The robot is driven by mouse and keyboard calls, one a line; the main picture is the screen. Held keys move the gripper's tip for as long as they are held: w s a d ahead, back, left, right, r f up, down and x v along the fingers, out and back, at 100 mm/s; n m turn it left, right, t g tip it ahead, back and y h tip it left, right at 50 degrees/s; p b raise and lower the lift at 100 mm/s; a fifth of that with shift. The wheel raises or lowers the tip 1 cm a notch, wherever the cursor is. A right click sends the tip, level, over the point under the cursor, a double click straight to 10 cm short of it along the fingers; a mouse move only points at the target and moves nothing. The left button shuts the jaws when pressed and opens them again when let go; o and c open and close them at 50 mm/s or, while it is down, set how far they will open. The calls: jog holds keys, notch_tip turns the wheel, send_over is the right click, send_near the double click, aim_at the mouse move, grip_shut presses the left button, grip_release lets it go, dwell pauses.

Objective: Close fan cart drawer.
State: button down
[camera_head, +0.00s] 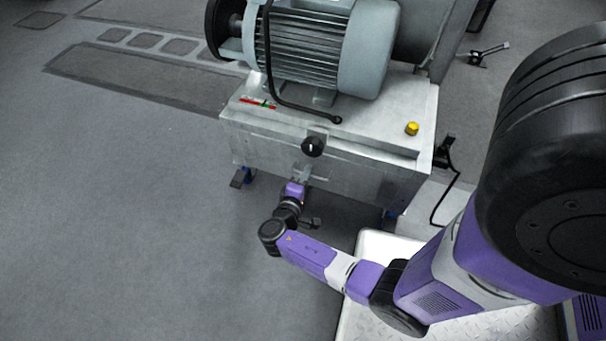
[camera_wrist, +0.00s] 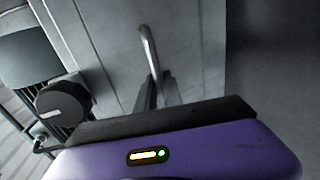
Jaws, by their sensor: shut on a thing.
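The fan cart (camera_head: 245,150) is a grey metal cabinet with a motor on top. Its drawer front (camera_head: 350,182) is a plain metal panel facing my arm; it also fills the middle of the wrist view (camera_wrist: 195,50). A bare metal bar handle (camera_wrist: 147,45) is on that panel. My gripper (camera_head: 303,173) is at the panel, and its two dark fingers (camera_wrist: 158,92) are shut on the handle's near end in the wrist view. My wrist hides the lower part there.
The grey motor (camera_head: 320,45) sits on the cart. A black knob (camera_head: 312,146) is on the front, above my gripper, and a yellow button (camera_head: 412,129) is on the top right. A black cable (camera_head: 449,185) hangs at the right. The floor at left is clear.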

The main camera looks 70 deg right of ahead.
jog(key=c, duration=1.5)
grip_release()
jog(key=shift+d, duration=0.15)
jog(key=p+v, duration=0.2)
jog(key=v, duration=0.6)
jog(key=shift+d, duration=0.1)
